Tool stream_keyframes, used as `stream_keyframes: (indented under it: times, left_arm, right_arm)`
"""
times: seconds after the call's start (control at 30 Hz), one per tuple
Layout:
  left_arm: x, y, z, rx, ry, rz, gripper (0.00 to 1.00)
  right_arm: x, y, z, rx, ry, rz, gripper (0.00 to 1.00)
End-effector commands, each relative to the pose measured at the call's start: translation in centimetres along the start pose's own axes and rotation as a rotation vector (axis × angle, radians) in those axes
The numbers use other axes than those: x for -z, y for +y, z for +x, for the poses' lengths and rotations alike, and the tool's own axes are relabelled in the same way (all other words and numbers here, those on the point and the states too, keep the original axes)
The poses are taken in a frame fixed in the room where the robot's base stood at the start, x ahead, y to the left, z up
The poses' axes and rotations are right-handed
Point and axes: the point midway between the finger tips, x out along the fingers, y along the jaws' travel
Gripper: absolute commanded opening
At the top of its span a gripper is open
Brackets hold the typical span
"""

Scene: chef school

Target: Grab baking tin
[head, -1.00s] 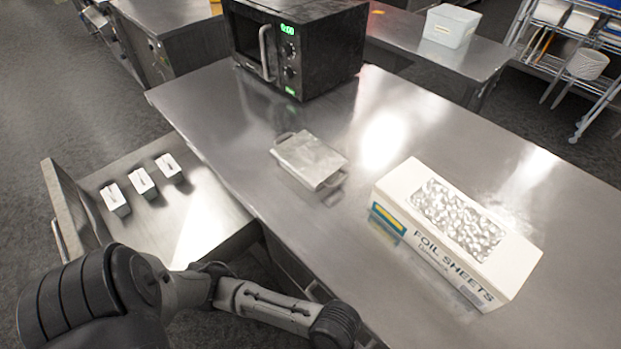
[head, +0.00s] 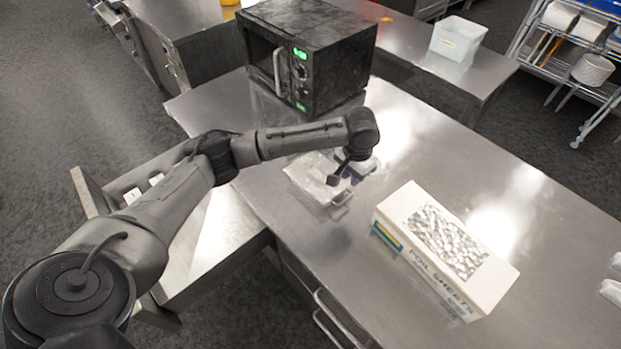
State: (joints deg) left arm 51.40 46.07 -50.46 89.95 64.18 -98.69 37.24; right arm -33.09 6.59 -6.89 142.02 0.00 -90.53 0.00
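The baking tin (head: 311,181) is a shallow silver rectangular tin with small end handles. It sits on the steel worktop, between the microwave and the foil box. My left arm reaches across from the left, and my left gripper (head: 347,178) hangs over the tin's right side. The arm and gripper cover the tin's far edge and part of its right side. I cannot tell whether the fingers touch the tin or how wide they are apart. My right gripper is not in view.
A black microwave (head: 325,62) stands behind the tin. A white foil sheets box (head: 398,205) stands to its right. The worktop (head: 560,225) right of the box is mostly clear.

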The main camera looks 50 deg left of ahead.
Motion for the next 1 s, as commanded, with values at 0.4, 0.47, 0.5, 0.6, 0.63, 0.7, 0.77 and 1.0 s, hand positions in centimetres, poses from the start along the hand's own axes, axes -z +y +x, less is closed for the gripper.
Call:
stream_keyframes:
  times: [0.4,0.47,0.5,0.6,0.63,0.7,0.77,1.0]
  left_arm:
    - [0.1,-0.2,6.5,0.002,0.0,-0.003,0.21]
    - [0.1,-0.2,7.2,0.002,0.001,-0.003,0.21]
    - [0.1,-0.2,7.5,0.002,0.001,-0.003,0.21]
    - [0.1,-0.2,7.9,0.003,0.001,-0.002,0.21]
    - [0.1,-0.2,8.0,0.002,0.001,-0.002,0.21]
    - [0.1,-0.2,8.3,0.002,0.002,-0.002,0.21]
    - [0.0,-0.3,8.8,0.002,0.001,-0.003,0.21]
    - [-0.1,-0.5,11.9,0.002,0.001,-0.003,0.21]
  right_arm:
    - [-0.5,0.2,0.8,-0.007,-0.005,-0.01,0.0]
    - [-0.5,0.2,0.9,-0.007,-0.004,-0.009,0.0]
    - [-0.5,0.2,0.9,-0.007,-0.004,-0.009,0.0]
    - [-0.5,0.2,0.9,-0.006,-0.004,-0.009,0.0]
    - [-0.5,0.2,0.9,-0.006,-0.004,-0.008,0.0]
    - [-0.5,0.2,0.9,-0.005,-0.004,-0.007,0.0]
    - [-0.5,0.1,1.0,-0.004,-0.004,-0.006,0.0]
    - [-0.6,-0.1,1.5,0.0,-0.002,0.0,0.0]
